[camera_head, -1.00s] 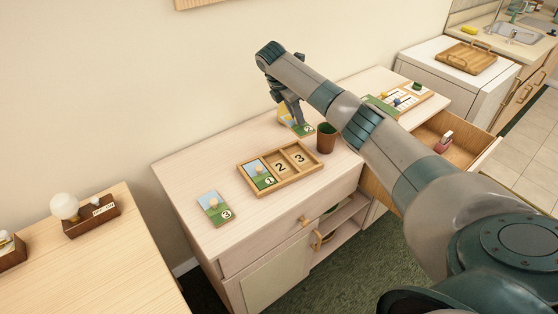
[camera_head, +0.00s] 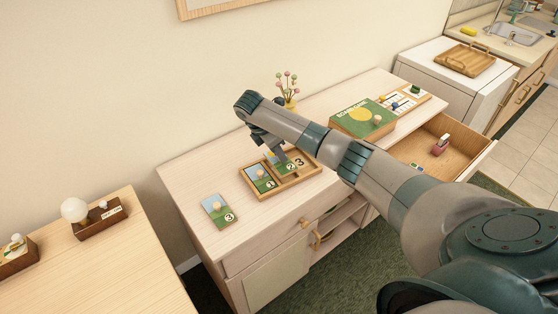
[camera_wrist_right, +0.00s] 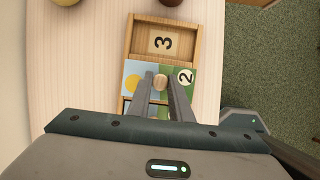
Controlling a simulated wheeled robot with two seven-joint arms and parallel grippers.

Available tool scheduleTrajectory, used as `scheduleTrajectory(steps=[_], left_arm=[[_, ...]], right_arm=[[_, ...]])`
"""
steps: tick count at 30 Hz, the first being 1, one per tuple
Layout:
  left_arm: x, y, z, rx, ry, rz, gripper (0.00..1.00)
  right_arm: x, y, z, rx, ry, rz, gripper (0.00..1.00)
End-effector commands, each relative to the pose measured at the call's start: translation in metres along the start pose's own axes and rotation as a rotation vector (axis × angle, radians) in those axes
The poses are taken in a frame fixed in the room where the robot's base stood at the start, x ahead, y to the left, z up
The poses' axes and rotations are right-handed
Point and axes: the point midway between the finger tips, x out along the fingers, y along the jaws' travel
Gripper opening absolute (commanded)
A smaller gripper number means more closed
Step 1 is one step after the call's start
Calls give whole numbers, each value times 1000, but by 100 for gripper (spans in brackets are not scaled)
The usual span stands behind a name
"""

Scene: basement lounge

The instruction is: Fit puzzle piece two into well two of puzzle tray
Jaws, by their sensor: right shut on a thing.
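The wooden puzzle tray (camera_head: 292,186) lies on the cabinet top. Piece one (camera_head: 256,172) sits in its first well. Well three (camera_wrist_right: 160,42) is empty, with its printed 3 showing. My right gripper (camera_wrist_right: 160,84) is shut on the small round knob of puzzle piece two (camera_wrist_right: 186,92), which has a sun, sky and green ground. Piece two is over the middle of the tray, and its sky-side edge overlaps the tray's rim in the right wrist view. I cannot tell how high it is. Well two is hidden under it. My left gripper is not in view.
Piece three (camera_head: 219,210) lies on the cabinet top left of the tray. A flower vase (camera_head: 289,103) stands behind my right arm. A green box (camera_head: 362,117) lies farther right, and an open drawer (camera_head: 455,155) juts out at the right.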

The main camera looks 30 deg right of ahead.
Motion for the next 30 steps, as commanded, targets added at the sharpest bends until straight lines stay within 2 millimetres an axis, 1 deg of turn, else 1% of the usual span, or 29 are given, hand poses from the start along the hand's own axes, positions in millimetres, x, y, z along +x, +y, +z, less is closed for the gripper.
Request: scheduleTrajectory(steps=[5, 10, 15, 26, 27, 29, 30], left_arm=[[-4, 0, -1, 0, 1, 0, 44], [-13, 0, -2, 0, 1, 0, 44], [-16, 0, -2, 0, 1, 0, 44], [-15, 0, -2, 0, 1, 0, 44], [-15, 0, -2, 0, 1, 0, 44], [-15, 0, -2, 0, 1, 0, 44], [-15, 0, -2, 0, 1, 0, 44]], right_arm=[[4, 0, -1, 0, -1, -3, 0], [21, -1, -8, 0, -2, -3, 0], [36, 0, -14, -1, -1, -1, 0], [39, 0, -15, 0, -1, 0, 0], [39, 0, -16, 0, -1, 0, 21], [39, 0, -15, 0, -1, 0, 35], [39, 0, -15, 0, -1, 0, 37]])
